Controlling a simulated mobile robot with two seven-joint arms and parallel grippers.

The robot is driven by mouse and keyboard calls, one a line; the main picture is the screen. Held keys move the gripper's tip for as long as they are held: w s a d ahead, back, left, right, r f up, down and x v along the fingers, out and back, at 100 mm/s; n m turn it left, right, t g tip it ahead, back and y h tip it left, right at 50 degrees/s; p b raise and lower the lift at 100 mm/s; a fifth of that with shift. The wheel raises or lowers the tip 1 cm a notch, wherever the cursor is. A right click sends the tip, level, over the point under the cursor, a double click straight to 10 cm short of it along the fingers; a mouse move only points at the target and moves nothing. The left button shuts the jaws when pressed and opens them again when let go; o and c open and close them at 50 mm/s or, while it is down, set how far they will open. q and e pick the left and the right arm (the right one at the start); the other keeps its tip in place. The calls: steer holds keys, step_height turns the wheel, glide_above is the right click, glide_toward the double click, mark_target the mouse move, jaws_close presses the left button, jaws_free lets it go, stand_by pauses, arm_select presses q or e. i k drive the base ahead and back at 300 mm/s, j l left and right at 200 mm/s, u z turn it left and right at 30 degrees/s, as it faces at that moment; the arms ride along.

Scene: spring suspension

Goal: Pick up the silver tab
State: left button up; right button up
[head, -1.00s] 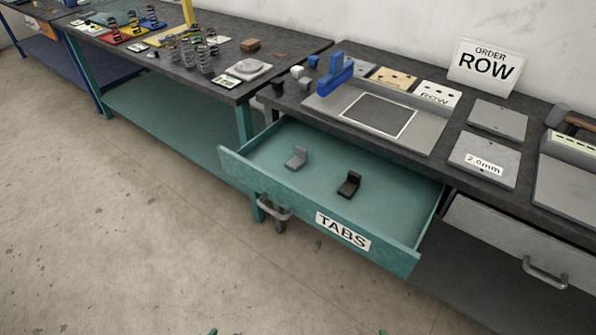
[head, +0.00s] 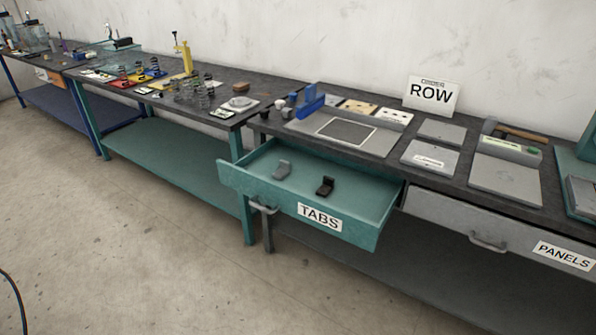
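The silver tab (head: 283,170) is a small grey L-shaped piece. It lies in the left part of the open teal drawer (head: 348,234) labelled TABS. A black tab (head: 325,186) of similar shape lies to its right in the same drawer, apart from it. Neither of my grippers shows in the head view.
The dark workbench (head: 390,150) above the drawer holds a blue fixture (head: 309,101), plates and a ROW sign (head: 431,95). The PANELS drawer (head: 500,232) is to the right. Another bench (head: 165,100) with springs stands to the left.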

mark_target(284, 170)
steer(key=z, duration=1.4)
steer(key=j+z, duration=0.35)
steer(key=j, duration=1.8)
steer(key=i+j, duration=0.1)
steer(key=j, duration=1.4)
steer(key=i+j, duration=0.1)
steer(key=j, duration=1.4)
